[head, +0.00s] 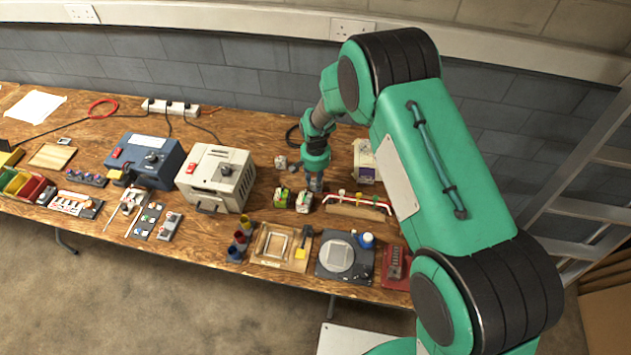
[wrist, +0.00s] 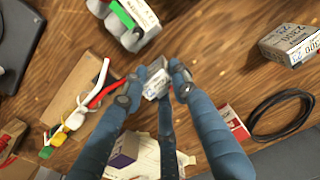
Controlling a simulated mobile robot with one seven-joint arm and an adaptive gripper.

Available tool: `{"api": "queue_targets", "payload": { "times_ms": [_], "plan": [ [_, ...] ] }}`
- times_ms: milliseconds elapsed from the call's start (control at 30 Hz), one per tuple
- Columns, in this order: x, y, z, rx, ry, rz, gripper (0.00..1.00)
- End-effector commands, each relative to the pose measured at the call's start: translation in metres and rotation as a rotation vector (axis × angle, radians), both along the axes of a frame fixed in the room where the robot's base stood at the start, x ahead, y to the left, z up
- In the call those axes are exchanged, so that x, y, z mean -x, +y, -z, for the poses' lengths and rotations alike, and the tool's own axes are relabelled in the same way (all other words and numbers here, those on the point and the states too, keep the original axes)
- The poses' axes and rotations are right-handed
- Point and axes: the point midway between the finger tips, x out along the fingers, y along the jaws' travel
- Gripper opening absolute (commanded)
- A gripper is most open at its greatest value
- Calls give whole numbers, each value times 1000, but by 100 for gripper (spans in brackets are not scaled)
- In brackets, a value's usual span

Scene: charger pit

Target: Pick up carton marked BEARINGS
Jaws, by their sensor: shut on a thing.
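My gripper (wrist: 157,88) is shut on a small pale carton (wrist: 156,82), which shows between the blue fingertips in the wrist view. Dark print shows on its face, but I cannot read it as BEARINGS. In the head view my gripper (head: 315,184) points down over the bench, and the fingers hide most of what it holds. I cannot tell whether the carton touches the bench. Another printed carton (wrist: 291,43) lies apart at the right of the wrist view; it also shows in the head view (head: 281,162), behind and left of my gripper.
Grey holders with green items (head: 283,197) stand left of my gripper. A wooden block with red and white wires (head: 358,208) lies to the right. A white and purple box (head: 365,160) stands behind right. A beige power unit (head: 216,178) stands farther left. A black cable coil (wrist: 280,105) lies nearby.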

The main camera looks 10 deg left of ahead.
Motion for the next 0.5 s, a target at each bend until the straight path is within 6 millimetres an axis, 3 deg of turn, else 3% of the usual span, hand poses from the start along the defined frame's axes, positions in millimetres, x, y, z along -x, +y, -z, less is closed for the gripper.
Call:
{"api": "queue_targets", "payload": {
  "times_ms": [67,100,167,500],
  "plan": [
    [0,0,3,0,0,0,0],
    [0,0,2,0,0,0,36],
    [0,0,2,0,0,0,47],
    [0,0,1,0,0,0,47]
  ]
}}
